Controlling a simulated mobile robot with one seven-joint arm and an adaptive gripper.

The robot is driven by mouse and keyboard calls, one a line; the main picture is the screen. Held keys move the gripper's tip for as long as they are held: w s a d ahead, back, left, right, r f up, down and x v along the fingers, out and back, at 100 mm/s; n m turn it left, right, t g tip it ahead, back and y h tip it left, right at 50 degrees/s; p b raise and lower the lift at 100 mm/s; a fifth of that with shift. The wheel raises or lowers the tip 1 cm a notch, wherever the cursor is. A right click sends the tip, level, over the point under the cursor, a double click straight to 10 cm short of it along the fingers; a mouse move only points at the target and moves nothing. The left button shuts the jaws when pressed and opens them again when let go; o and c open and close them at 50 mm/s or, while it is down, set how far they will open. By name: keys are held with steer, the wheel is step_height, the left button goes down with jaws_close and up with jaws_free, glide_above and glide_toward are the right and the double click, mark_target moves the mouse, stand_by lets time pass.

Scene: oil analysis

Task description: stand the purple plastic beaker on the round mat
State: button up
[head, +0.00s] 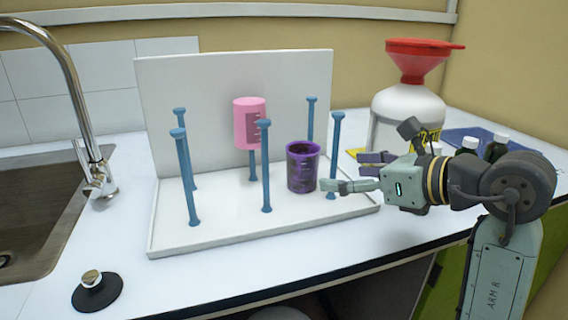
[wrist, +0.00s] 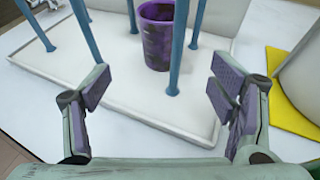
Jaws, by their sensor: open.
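The purple plastic beaker (head: 303,168), with dark blotches, stands upright on the white base of a peg rack (head: 190,233). It also shows in the wrist view (wrist: 156,38), top centre, between blue pegs. My gripper (head: 343,172) is just right of the beaker in the head view, open and empty. In the wrist view my gripper (wrist: 160,85) has its purple-padded fingers spread wide, with the beaker beyond the tips and not touched. I cannot make out a round mat for certain; a black disc with a metal knob (head: 97,292) lies at the front left.
Blue pegs (head: 265,170) stand around the beaker, one close to my gripper. A pink beaker (head: 249,122) hangs upside down behind. A white jug with a red funnel (head: 400,112) and small bottles (head: 495,148) stand right. A sink (head: 35,205) with a tap is left. The front-left counter is mostly clear.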

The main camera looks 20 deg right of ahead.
mark_target(314, 171)
steer(key=shift+w+d+f, duration=0.15)
steer(key=shift+w, duration=0.1)
steer(key=p+x, duration=0.2)
steer(key=x, duration=0.8)
steer(key=shift+c, duration=0.2)
steer(key=c, duration=1.3)
steer(key=shift+o, duration=0.2)
